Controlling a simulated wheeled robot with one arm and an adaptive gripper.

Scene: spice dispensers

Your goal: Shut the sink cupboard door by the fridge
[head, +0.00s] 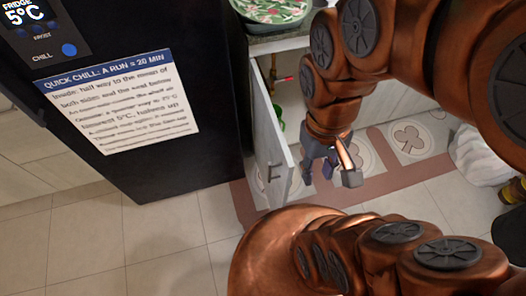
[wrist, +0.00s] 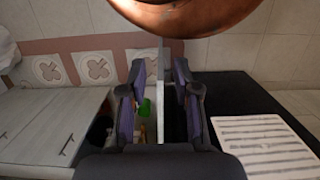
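The sink cupboard door (head: 270,150) stands open beside the fridge (head: 150,110), with a dark handle (head: 274,172) on its outer face. In the wrist view the door (wrist: 161,92) shows nearly edge-on, as a thin pale strip between my gripper's fingers (wrist: 158,80). My gripper (head: 319,172) is open, its two purple-padded fingers apart. In the head view it is just right of the door's free edge, on the cupboard side. I cannot tell whether either finger touches the door.
Green items (wrist: 145,108) show inside the open cupboard. The fridge's black side, with a paper notice (wrist: 265,145), stands close by the door. A patterned bowl (head: 272,10) sits on the counter above. A white bundle (head: 480,158) lies at right. Tiled floor (head: 165,235) is clear in front.

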